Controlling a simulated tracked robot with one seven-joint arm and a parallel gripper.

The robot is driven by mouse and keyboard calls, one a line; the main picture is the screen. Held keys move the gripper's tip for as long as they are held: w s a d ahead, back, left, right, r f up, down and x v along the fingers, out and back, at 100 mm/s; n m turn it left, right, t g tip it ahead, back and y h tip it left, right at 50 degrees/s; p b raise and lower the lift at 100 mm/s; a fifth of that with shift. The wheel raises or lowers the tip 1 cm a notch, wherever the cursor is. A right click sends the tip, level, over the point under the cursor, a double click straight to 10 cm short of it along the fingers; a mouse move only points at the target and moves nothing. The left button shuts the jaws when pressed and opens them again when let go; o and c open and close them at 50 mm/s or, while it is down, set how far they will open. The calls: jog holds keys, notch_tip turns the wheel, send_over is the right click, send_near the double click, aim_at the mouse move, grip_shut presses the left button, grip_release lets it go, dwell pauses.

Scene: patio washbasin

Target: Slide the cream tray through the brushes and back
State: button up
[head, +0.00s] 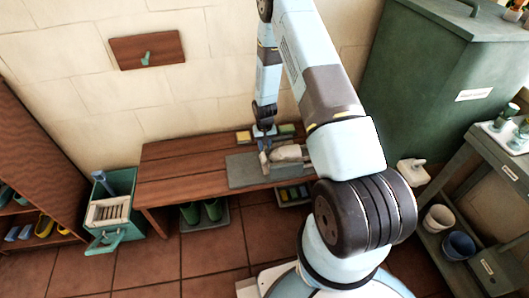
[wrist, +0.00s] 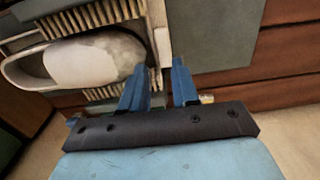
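On the wooden bench, a pale rounded, shoe-like piece (wrist: 97,58) with an open loop at its left end lies between two rows of bristles, the upper brush (wrist: 90,18) and the lower brush (wrist: 105,93). The cream tray's narrow end piece (wrist: 160,38) stands beside its right end; most of the tray is hidden. In the head view, my gripper (head: 264,146) points down at the left end of the pale piece (head: 289,153).
A grey mat (head: 243,175) lies on the wooden bench (head: 180,165). Green boots (head: 202,211) stand below. A green bin (head: 122,195) is at left, a shoe shelf (head: 38,170) beyond it. A green cabinet (head: 430,80) and a side table (head: 455,185) are at right.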

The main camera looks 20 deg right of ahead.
notch_tip(320, 180, up, 6)
jog(key=shift+f, duration=0.2)
jog(key=shift+s, duration=0.1)
dwell(0.4)
